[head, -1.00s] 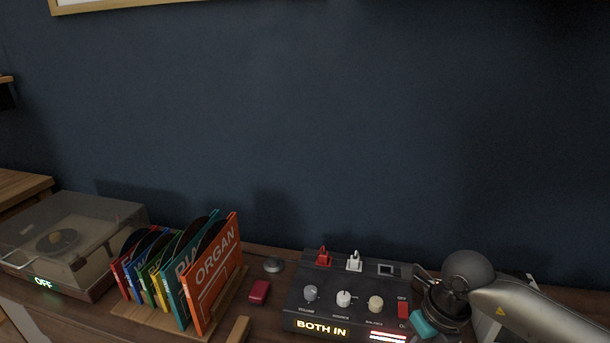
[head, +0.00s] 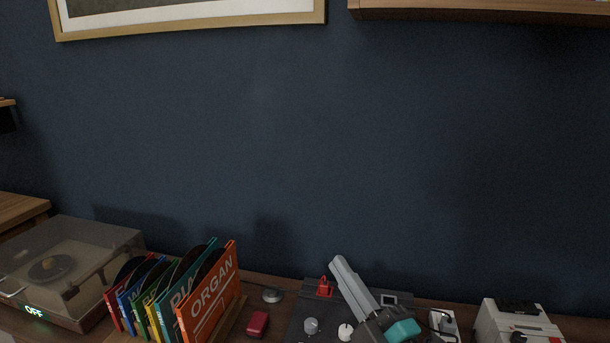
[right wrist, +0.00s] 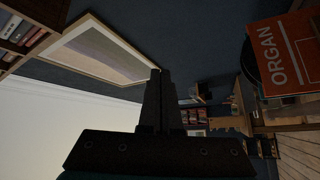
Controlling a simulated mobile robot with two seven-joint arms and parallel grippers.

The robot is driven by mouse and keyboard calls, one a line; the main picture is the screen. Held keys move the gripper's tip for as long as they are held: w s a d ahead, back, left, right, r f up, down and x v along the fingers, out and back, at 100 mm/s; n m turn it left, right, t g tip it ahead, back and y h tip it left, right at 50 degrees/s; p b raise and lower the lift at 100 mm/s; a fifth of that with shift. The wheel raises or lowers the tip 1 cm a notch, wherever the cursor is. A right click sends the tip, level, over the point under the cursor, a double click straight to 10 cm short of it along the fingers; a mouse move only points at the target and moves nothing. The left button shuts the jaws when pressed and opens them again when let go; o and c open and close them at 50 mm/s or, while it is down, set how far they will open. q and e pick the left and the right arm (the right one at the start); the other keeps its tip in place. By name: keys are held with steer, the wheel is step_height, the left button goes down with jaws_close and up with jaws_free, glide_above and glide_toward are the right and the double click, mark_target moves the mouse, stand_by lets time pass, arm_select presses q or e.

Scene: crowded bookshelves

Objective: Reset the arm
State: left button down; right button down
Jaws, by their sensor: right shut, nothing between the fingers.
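My right gripper (head: 340,264) is over the black control box (head: 299,318) in the head view. Its long grey fingers point up and to the left, with a teal part at their base. In the right wrist view its dark fingers (right wrist: 160,75) lie together with nothing between them. The gripper hides part of the box's knobs and panel. My left gripper is not in view.
A record rack holds several coloured sleeves, the orange ORGAN sleeve (head: 210,292) in front. A turntable (head: 70,265) reading OFF stands at left. A red block (head: 257,324) lies beside the rack. A white device (head: 520,325) stands at right.

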steer(key=s+d+f+m+g+h, duration=0.3)
steer(key=d+f+m+h, duration=0.25)
steer(key=f+m, duration=0.2)
steer(key=s+d+f+m+g+h, duration=0.35)
steer(key=d+f+m+h, duration=0.2)
steer(key=f, duration=0.25)
steer(key=s+f+m+g+y, duration=0.1)
steer(key=s+f+g, duration=0.4)
steer(key=s, duration=0.3)
steer(key=s+f+m+g+y, duration=0.1)
steer(key=s+f+m+g, duration=0.1)
steer(key=s+f+g, duration=0.35)
steer(key=s+f, duration=0.3)
steer(key=f, duration=0.9)
steer(key=s+f, duration=0.3)
steer(key=f, duration=0.8)
steer(key=s+d+f+g, duration=0.1)
steer(key=s+d+f, duration=0.1)
steer(key=s+f, duration=1)
steer(key=shift+s+n, duration=0.3)
steer(key=shift+s, duration=0.75)
